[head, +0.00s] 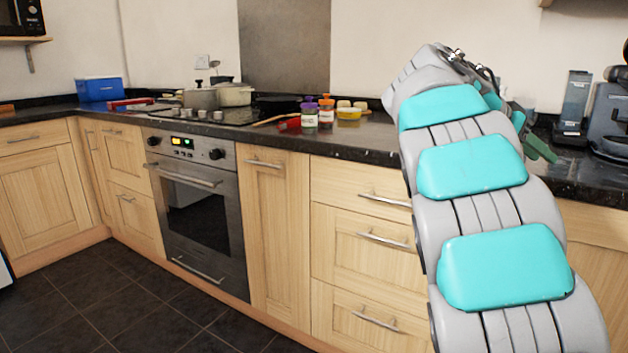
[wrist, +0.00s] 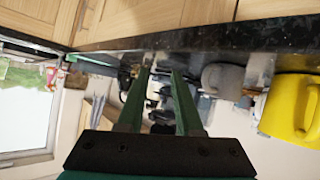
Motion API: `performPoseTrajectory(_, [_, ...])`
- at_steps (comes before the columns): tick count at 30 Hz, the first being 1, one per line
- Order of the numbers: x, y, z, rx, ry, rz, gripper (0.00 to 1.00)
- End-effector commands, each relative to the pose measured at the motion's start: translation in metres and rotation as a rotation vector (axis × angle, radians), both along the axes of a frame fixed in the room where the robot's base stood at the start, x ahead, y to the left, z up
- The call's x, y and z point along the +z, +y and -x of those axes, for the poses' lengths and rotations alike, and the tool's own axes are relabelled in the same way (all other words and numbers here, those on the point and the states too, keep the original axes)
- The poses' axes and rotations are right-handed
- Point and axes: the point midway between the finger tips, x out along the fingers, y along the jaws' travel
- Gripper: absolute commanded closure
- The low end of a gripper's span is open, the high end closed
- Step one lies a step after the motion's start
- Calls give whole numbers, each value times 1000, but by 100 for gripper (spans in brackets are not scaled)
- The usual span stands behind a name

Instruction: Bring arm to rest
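My arm rises from the lower right of the head view, grey with turquoise pads, and bends over at the top. My gripper (head: 540,147) shows only in part behind it, as a green finger over the right-hand counter. In the wrist view, my gripper (wrist: 160,76) has two green fingers with a clear gap between them. Nothing shows held between them; dark items on the counter appear beyond.
The dark counter (head: 372,140) runs below and behind my arm. A grey appliance (head: 573,100) and a dark machine (head: 607,118) stand at the right. The wrist view, turned over, shows a yellow jug-like thing (wrist: 287,112) and a grey rounded one (wrist: 222,80). The floor (head: 125,310) at left is clear.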

Motion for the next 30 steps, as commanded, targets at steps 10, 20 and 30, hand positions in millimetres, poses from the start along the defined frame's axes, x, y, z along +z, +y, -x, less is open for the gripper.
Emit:
performPoseTrajectory(10, [-73,28,57,162,263,-172,66])
performPoseTrajectory(20, [-188,98,156,458,564,-451,66])
performPoseTrajectory(30, [-297,198,281,823,795,-735,66])
